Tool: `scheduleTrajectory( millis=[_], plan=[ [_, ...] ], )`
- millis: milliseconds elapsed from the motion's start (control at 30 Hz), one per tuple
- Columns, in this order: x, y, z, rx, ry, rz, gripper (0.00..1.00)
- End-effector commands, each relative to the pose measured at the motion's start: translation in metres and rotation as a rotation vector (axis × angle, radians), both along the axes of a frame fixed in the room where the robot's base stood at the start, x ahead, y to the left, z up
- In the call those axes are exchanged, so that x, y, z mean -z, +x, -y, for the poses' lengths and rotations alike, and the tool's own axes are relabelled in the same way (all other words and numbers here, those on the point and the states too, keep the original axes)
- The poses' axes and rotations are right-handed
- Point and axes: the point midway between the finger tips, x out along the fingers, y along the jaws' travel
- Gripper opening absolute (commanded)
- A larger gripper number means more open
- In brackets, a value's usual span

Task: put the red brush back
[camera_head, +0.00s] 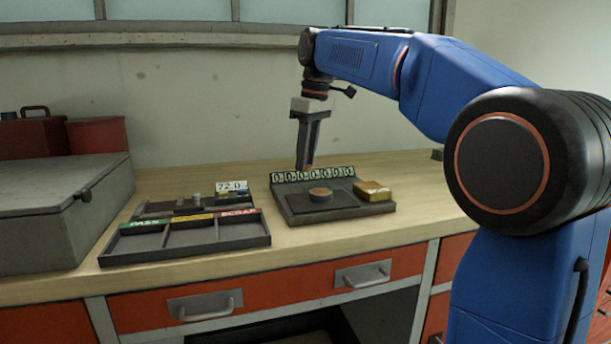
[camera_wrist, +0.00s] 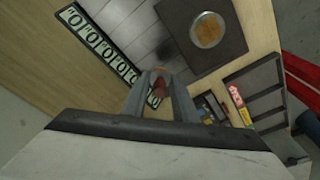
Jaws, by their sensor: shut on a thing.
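My gripper (camera_head: 305,166) points down above the back of the workbench, near the strip of white "0" tags (camera_head: 312,174). It is shut on a small reddish thing, which I take to be the red brush (camera_wrist: 158,90); it shows between the fingertips in the wrist view, and its shape is mostly hidden. The gripper is above the grey plate (camera_head: 295,209), which carries a round tan disc (camera_head: 320,194) on a dark square. A tray (camera_head: 190,243) with three compartments and green, yellow and red labels stands to the left, with its compartments looking empty.
A yellow-brown block (camera_head: 372,190) sits at the plate's right end. Behind the tray is a dark holder (camera_head: 182,206) with a "720" tag (camera_head: 231,187). A large grey box (camera_head: 60,210) stands at the left. The bench (camera_head: 420,200) right of the plate is clear.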

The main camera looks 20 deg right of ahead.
Motion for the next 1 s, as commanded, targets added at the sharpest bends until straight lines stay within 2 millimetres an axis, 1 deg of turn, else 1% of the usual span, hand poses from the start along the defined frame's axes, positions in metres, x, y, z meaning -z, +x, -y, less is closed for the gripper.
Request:
scheduleTrajectory(
  millis=[133,300,400,800,833,867,900,1000],
  plan=[
    [0.012,0.000,0.000,0.000,0.000,0.000,0.05],
    [0.036,0.000,0.000,0.000,0.000,-0.001,0.05],
    [0.043,0.000,0.000,0.000,0.000,-0.001,0.05],
    [0.047,0.000,0.000,0.000,0.000,0.000,0.05],
    [0.047,0.000,0.000,0.000,0.000,0.000,0.28],
    [0.047,0.000,0.000,0.000,0.000,0.000,0.35],
    [0.047,0.000,0.000,0.000,0.000,0.000,0.44],
    [0.047,0.000,0.000,0.000,0.000,0.000,0.44]
  ],
)
